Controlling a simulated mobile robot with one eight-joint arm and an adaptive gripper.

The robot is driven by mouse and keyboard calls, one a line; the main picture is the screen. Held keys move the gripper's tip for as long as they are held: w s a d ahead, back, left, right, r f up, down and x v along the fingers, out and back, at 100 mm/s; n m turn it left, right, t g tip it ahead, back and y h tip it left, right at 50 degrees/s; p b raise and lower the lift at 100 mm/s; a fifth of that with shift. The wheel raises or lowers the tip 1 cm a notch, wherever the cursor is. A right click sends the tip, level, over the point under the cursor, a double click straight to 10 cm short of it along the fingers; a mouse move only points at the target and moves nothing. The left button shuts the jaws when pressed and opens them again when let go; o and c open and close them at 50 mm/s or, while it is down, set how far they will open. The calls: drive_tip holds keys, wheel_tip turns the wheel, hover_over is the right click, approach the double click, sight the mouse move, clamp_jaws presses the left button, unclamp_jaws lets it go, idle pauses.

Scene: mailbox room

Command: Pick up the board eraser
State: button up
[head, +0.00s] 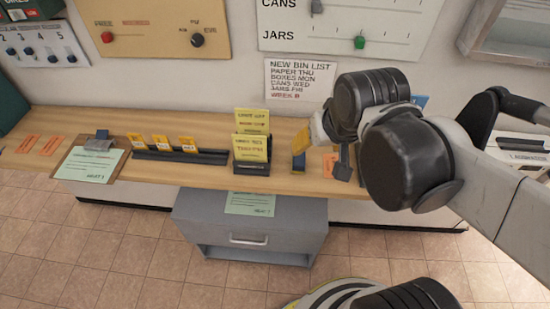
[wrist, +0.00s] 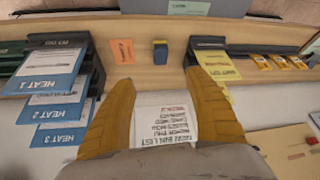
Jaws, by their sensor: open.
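The board eraser seems to be the small dark blue block with a yellowish top (wrist: 160,52) on the wooden shelf in the wrist view. In the head view the blue block (head: 299,163) stands between the black holder of yellow cards and an orange card. My gripper (wrist: 161,80) is open and empty, its two yellow fingers spread wide, with the block beyond the tips and roughly centred between them. In the head view my gripper (head: 305,136) is above and behind the block, apart from it; one finger is mostly hidden by the wrist.
The black holder with yellow cards (head: 252,168) stands left of the block. An orange card (wrist: 122,51) lies on its other side, then a dark rack of blue NEAT cards (wrist: 58,85). A grey drawer unit (head: 250,225) is under the shelf (head: 215,125). The wall rises behind.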

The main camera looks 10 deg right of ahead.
drive_tip(key=m+g+p, duration=0.2)
drive_tip(key=g, duration=0.2)
approach(300, 159)
drive_tip(key=shift+s+a+f, duration=0.15)
drive_tip(key=shift+s+a, duration=0.1)
drive_tip(key=shift+a, duration=0.35)
drive_tip(key=shift+m, duration=0.3)
drive_tip(key=f+b, duration=0.1)
drive_tip(key=f, duration=0.1)
drive_tip(key=f+b, duration=0.1)
drive_tip(key=f, duration=0.3)
drive_tip(key=shift+w+d+f+b, duration=0.1)
drive_tip(key=shift+w+d+b, duration=0.05)
drive_tip(key=shift+w+b, duration=0.25)
drive_tip(key=f+b, duration=0.1)
drive_tip(key=w+f+b, duration=0.1)
drive_tip(key=f, duration=0.3)
drive_tip(key=shift+w+d+f+b, duration=0.1)
drive_tip(key=shift+w+d+b, duration=0.2)
drive_tip(key=shift+d+b, duration=0.1)
drive_tip(key=shift+s, duration=0.1)
drive_tip(key=c, duration=1.3)
